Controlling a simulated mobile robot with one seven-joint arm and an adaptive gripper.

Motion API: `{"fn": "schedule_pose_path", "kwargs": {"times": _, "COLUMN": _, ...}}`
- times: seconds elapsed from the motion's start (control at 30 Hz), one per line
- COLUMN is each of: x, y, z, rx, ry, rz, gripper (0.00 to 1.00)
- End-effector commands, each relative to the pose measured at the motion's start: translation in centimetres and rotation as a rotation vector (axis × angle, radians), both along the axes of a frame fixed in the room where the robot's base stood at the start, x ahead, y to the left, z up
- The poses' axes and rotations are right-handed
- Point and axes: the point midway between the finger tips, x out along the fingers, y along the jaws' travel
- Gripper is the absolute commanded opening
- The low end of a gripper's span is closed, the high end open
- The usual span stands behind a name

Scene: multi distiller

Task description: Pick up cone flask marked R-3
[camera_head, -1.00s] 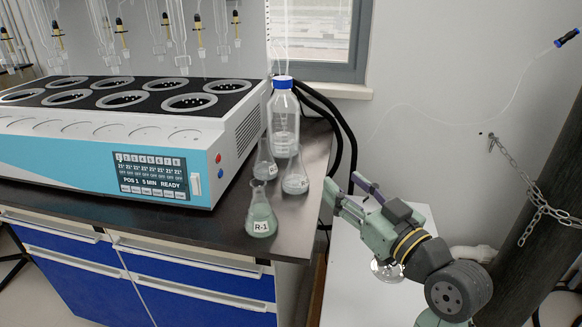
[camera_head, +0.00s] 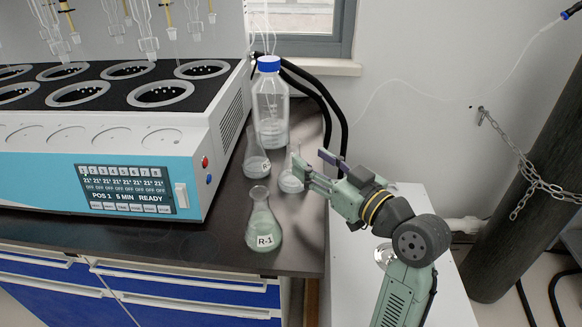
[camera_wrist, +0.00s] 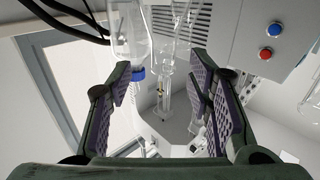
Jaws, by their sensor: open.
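Three clear conical flasks stand on the dark bench top. The front one (camera_head: 263,228) reads R-1 and holds a pale liquid. Another flask (camera_head: 257,160) stands behind it, its label only partly legible. The third flask (camera_head: 290,180) is to the right, close beside my gripper (camera_head: 312,164); its label is not readable, so I cannot tell which flask is R-3. My gripper is open, with its fingers pointing left toward the third flask. In the wrist view, the fingers (camera_wrist: 160,100) are spread, with clear glassware (camera_wrist: 167,62) beyond and between them.
A large clear bottle (camera_head: 271,115) with a blue cap stands behind the flasks. The distiller (camera_head: 140,190) fills the bench to the left. Black hoses (camera_head: 328,110) run behind the bottle. A white surface (camera_head: 345,265) lies right of the bench edge, below my arm.

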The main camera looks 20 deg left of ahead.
Motion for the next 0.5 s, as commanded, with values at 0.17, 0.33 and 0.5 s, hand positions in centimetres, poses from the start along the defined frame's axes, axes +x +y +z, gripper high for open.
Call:
{"fn": "schedule_pose_path", "kwargs": {"times": 0.17, "x": 0.8, "y": 1.3, "z": 0.1, "rx": -0.001, "ry": 0.001, "rz": 0.0, "gripper": 0.47}}
{"fn": "schedule_pose_path", "kwargs": {"times": 0.33, "x": 1.5, "y": 3.3, "z": 0.8, "rx": 0.0, "ry": 0.002, "rz": 0.003, "gripper": 0.47}}
{"fn": "schedule_pose_path", "kwargs": {"times": 0.5, "x": 2.7, "y": 5.4, "z": 0.8, "rx": 0.0, "ry": 0.001, "rz": 0.002, "gripper": 0.47}}
